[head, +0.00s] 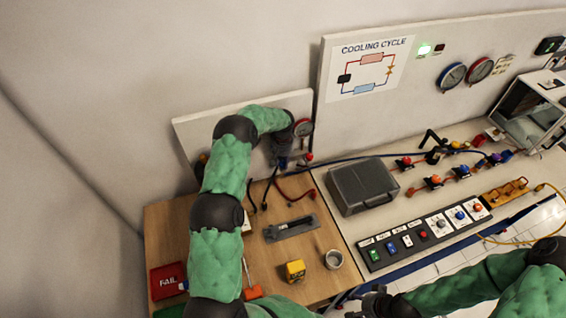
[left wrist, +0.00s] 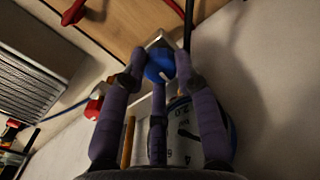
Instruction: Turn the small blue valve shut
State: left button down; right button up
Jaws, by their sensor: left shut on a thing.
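The small blue valve (left wrist: 160,66) shows in the left wrist view as a blue knob with a pale mark. The purple fingers of my left gripper (left wrist: 158,75) are around it and shut on it. In the head view my left gripper (head: 283,160) is at the back panel above the wooden bench, and the knob is hard to make out there. My right gripper (head: 374,302) is at the bottom edge of the head view, partly cut off and dark; its fingers cannot be made out.
A gauge (left wrist: 188,130) sits close behind the fingers. Hoses (head: 290,192) hang onto the bench (head: 160,228). A grey case (head: 362,186), a yellow block (head: 295,270) and a cup (head: 334,259) stand nearby.

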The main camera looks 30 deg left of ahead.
pick_arm(q)
jog(key=m+b, duration=0.3)
jog(key=shift+s+f+b, duration=0.1)
jog(key=shift+f+b, duration=0.2)
jog(key=shift+f, duration=0.05)
jog(key=m+b, duration=0.2)
jog(key=shift+m, duration=0.4)
jog(key=m+b, duration=0.2)
jog(key=m, duration=0.1)
jog(key=shift+s+r+m, duration=0.1)
jog(key=shift+m, duration=0.2)
jog(key=shift+m+b, duration=0.45)
jog(key=shift+m, duration=1.05)
jog(key=c, duration=1.2)
grip_release()
jog(key=shift+a+r, duration=0.1)
jog(key=shift+r, duration=0.05)
